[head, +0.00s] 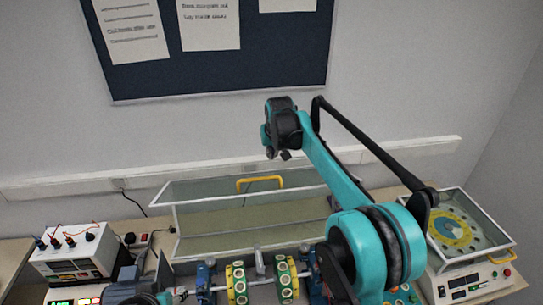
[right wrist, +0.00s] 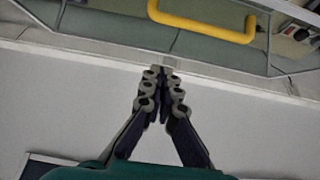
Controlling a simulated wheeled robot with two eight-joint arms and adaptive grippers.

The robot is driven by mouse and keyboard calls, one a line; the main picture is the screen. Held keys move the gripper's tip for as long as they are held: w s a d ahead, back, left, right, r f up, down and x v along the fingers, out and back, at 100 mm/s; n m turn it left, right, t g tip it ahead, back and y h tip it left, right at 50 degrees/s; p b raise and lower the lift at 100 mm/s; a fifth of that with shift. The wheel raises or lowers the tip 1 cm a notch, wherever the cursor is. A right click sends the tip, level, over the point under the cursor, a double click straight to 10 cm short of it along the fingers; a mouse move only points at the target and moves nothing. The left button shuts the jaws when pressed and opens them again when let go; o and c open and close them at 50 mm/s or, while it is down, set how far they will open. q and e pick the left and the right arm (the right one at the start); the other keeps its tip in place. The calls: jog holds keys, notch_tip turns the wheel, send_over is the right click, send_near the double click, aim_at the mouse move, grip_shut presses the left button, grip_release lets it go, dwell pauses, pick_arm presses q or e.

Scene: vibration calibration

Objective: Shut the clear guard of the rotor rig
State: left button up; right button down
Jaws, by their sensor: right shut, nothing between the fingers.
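The rotor rig's clear guard (head: 205,226) stands raised and open behind the shaft in the head view. It has a pale frame and a yellow handle (head: 260,178) on its upper part. The handle also shows at the top of the right wrist view (right wrist: 203,24). Below the guard, the rotor discs (head: 286,279) are exposed. My right gripper (head: 284,155) hangs above and behind the guard near the wall, apart from the handle. Its fingers are shut and empty in the right wrist view (right wrist: 161,88).
A white instrument box (head: 78,252) with cables stands at left. A device with a clear-lidded yellow-green disc (head: 455,230) stands at right. The wall with a pale trunking rail (head: 90,183) and a dark notice board (head: 270,62) is close behind. My right arm covers the rig's right end.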

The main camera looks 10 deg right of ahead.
jog(key=x, duration=0.7)
send_over(272, 186)
jog(key=shift+f, duration=0.4)
jog(key=shift+w+f, duration=0.1)
jog(key=shift+w, duration=0.05)
